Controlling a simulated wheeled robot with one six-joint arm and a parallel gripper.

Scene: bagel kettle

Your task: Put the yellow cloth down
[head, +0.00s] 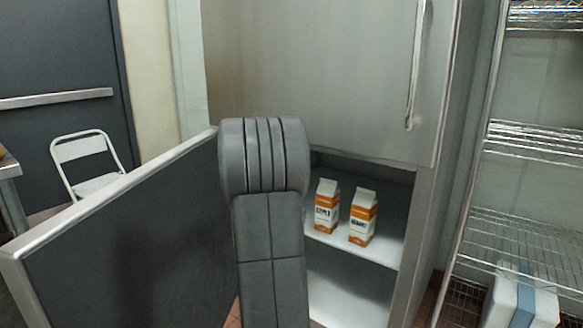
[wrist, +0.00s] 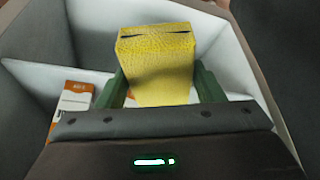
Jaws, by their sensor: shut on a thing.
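The yellow cloth (wrist: 158,65) shows in the wrist view as a folded, block-like yellow piece with a textured surface. My gripper (wrist: 160,90) is shut on it, with a green finger on each side. The cloth is in front of the white interior of a cabinet; I cannot tell whether it touches any surface there. In the head view my arm hides the gripper and the cloth.
An open cabinet (head: 320,70) has two orange-and-white cartons (head: 327,205) (head: 363,217) on its shelf (head: 385,250). One carton (wrist: 74,100) shows at left in the wrist view. The open lower door (head: 120,250) stands at left. A wire rack (head: 530,140) stands at right.

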